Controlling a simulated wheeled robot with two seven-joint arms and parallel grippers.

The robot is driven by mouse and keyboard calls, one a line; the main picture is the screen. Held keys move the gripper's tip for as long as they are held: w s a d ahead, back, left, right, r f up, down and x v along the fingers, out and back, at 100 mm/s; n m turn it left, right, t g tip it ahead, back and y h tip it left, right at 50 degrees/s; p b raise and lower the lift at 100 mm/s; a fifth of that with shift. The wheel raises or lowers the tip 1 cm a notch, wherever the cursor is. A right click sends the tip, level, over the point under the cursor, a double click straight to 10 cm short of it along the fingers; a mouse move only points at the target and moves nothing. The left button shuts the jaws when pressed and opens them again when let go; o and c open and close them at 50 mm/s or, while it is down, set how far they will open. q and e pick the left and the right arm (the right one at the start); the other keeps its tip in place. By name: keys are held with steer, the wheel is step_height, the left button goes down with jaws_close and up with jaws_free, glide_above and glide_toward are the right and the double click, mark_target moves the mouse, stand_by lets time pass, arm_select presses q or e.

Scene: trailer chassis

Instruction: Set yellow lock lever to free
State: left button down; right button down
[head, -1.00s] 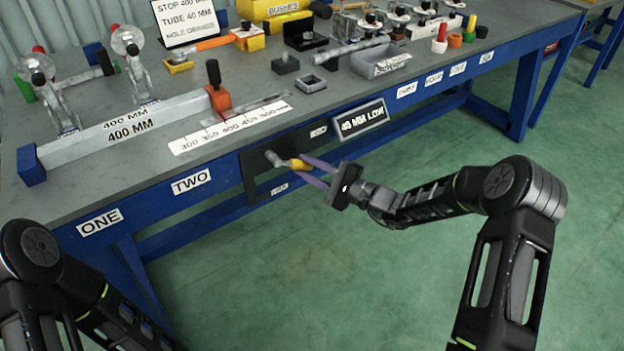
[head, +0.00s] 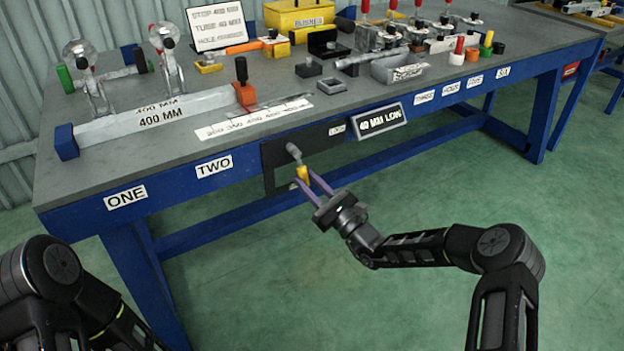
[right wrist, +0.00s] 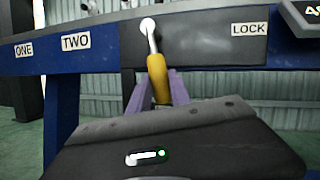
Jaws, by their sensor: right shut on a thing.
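The lock lever has a grey shaft and a yellow grip (head: 302,173). It comes out of a dark plate (head: 277,155) on the front of the blue bench, and hangs downward, tilted a little. My right gripper (head: 311,180) has its purple fingers shut on the yellow grip. In the right wrist view the yellow grip (right wrist: 158,80) sits between the purple fingers, below the pivot. A LOCK label (right wrist: 249,29) is to the right on the plate. No free label is readable. My left arm shows at lower left, but its gripper is out of view.
A display reading "40 MM LOW" (head: 380,120) juts from the bench front, right of the plate. The benchtop (head: 110,168) carries a 400 MM bar (head: 160,117), clamps and several small parts. The green floor in front is clear.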

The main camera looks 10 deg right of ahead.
steer(key=shift+s+a+f+m, duration=0.1)
steer(key=shift+a+m, duration=0.05)
steer(key=shift+m, duration=0.15)
steer(key=c, duration=1.2)
jaws_free()
steer(key=p+v, duration=0.1)
steer(key=v, duration=0.6)
steer(key=shift+s+f, duration=0.2)
steer(key=shift+s, duration=0.1)
